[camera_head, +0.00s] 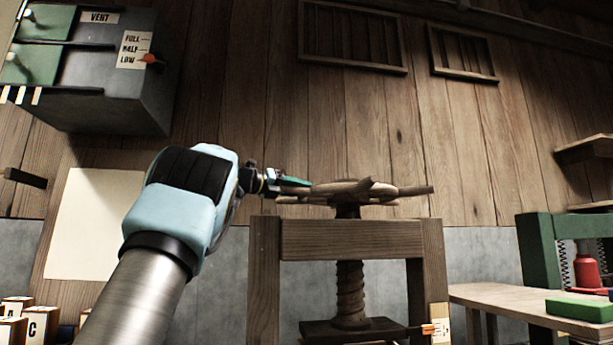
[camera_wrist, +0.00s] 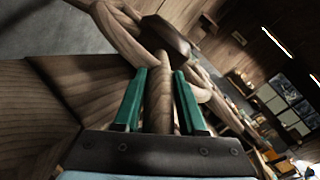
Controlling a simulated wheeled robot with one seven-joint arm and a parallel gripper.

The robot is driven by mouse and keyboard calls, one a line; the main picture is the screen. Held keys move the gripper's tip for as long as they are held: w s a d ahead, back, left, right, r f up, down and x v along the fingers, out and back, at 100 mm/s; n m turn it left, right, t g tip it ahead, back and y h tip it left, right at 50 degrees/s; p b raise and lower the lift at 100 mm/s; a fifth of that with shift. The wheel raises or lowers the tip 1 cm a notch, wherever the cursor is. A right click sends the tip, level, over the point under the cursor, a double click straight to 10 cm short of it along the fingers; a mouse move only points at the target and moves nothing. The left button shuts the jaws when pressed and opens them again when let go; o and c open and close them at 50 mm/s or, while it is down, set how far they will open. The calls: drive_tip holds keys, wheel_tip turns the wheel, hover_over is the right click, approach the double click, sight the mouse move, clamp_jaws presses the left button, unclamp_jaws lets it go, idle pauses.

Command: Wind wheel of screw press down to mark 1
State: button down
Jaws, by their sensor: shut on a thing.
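The wooden screw press (camera_head: 336,240) stands at the centre of the head view, with its dark screw (camera_head: 350,292) running down through the top beam. Its spoked wooden wheel (camera_head: 372,189) sits on top of the screw. My gripper (camera_head: 300,182) reaches the wheel's left side from the left. In the wrist view its two green fingers (camera_wrist: 159,104) are shut around a wooden spoke of the wheel (camera_wrist: 157,80). The pressing plate (camera_head: 365,331) is low between the posts. An orange pointer (camera_head: 428,329) lies against a pale scale (camera_head: 441,322) on the right post; its marks are too small to read.
A pale bench (camera_head: 490,298) with a green block (camera_head: 580,308) stands at the right, beside a green frame (camera_head: 537,270). A grey cabinet (camera_head: 120,85) with a vent scale hangs at the upper left. Lettered blocks (camera_head: 14,328) lie at the lower left.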

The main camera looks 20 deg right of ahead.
drive_tip(key=shift+w+a+r+m+g+h+p, duration=0.2)
drive_tip(key=shift+w+r+m+g+p, duration=0.3)
drive_tip(key=shift+p, duration=0.35)
drive_tip(key=shift+w+a+r+m+g+h+p, duration=0.1)
drive_tip(key=shift+w+r+m+g+h+p, duration=0.3)
drive_tip(key=shift+g+p, duration=0.4)
drive_tip(key=shift+f, duration=0.15)
drive_tip(key=c, duration=0.7)
unclamp_jaws()
drive_tip(key=shift+f, duration=0.1)
drive_tip(key=shift+o, duration=0.9)
drive_tip(key=shift+f, duration=0.25)
drive_tip(key=shift+w, duration=0.1)
drive_tip(key=a, duration=0.3)
drive_tip(key=s+a+b, duration=0.1)
drive_tip(key=a, duration=0.3)
drive_tip(key=s+a+b, duration=0.1)
drive_tip(key=a, duration=0.2)
drive_tip(key=shift+a, duration=0.3)
